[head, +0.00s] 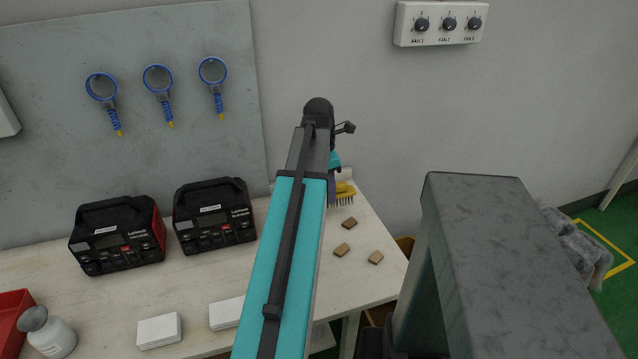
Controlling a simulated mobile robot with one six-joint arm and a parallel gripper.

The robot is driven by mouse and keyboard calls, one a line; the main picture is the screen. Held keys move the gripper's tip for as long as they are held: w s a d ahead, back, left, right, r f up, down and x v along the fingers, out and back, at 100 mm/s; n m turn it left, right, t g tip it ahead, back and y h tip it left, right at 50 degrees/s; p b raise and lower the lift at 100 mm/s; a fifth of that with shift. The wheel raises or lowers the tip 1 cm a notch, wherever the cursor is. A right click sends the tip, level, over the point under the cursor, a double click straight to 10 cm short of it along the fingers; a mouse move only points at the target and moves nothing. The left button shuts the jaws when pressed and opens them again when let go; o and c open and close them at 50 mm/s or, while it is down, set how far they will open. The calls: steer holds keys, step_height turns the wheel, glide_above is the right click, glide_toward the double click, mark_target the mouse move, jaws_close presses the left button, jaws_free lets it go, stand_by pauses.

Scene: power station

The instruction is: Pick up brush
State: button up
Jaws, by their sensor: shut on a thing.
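The brush (345,195) has a yellow body with bristles pointing down. It shows just right of my arm, over the back right part of the table, and its left part is hidden behind the arm. My gripper (333,184) is mostly hidden behind the arm at the brush's left end, shut on the brush. I cannot tell whether the bristles touch the tabletop.
Small brown blocks (342,250) lie on the pale table (285,345) in front of the brush. Two black power units (215,217) stand left. A grey metal cabinet (510,250) rises close on the right. The wall is right behind the table.

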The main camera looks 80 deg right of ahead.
steer(key=shift+s+a+r, duration=0.15)
steer(key=shift+s+a, duration=0.7)
steer(key=shift+a, duration=0.15)
steer(key=shift+s+a+r, duration=0.1)
steer(key=shift+s+a, duration=0.7)
steer(key=shift+a, duration=0.15)
